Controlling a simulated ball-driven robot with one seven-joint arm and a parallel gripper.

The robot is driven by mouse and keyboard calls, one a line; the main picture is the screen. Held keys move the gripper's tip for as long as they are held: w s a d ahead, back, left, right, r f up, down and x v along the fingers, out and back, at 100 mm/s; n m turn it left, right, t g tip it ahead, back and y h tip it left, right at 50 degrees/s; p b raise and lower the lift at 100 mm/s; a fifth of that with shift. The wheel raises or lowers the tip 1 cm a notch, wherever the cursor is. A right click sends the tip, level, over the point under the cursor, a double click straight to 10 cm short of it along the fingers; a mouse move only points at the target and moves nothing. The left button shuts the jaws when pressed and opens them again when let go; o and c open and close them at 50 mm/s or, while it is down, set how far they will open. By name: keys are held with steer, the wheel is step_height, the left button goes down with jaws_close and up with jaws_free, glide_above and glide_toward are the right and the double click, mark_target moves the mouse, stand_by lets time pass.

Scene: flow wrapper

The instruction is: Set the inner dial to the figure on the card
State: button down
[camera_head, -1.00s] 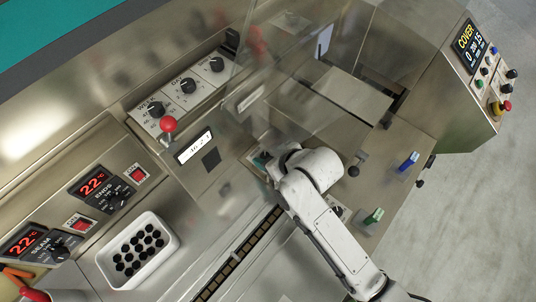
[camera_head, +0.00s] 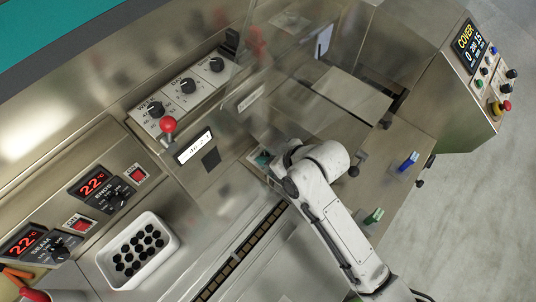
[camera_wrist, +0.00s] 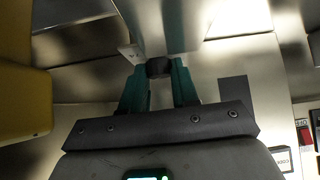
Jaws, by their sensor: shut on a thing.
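My gripper (camera_head: 263,160) is low inside the clear guard, mostly hidden by my wrist in the head view. In the wrist view its teal fingers (camera_wrist: 160,86) are closed on a small dark knob (camera_wrist: 158,66), which looks like the inner dial. A pale plate (camera_wrist: 129,52) shows behind the knob; its scale and pointer cannot be read. A white card or label (camera_head: 195,147) with dark figures lies on the machine left of the guard; its figures are too small to read surely.
Three black dials (camera_head: 187,86) sit on a panel at the back, with a red ball lever (camera_head: 168,125) in front. A white tray of black pieces (camera_head: 137,250) stands front left. Clear guard panels (camera_head: 283,75) surround my gripper.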

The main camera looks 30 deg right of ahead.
steer(key=c, duration=0.8)
jaws_free()
steer(key=shift+c, duration=0.2)
steer(key=b+v, duration=0.1)
steer(key=v, duration=0.9)
steer(key=shift+s+d+r, duration=0.1)
steer(key=shift+s+r, duration=0.15)
steer(key=shift+s, duration=0.05)
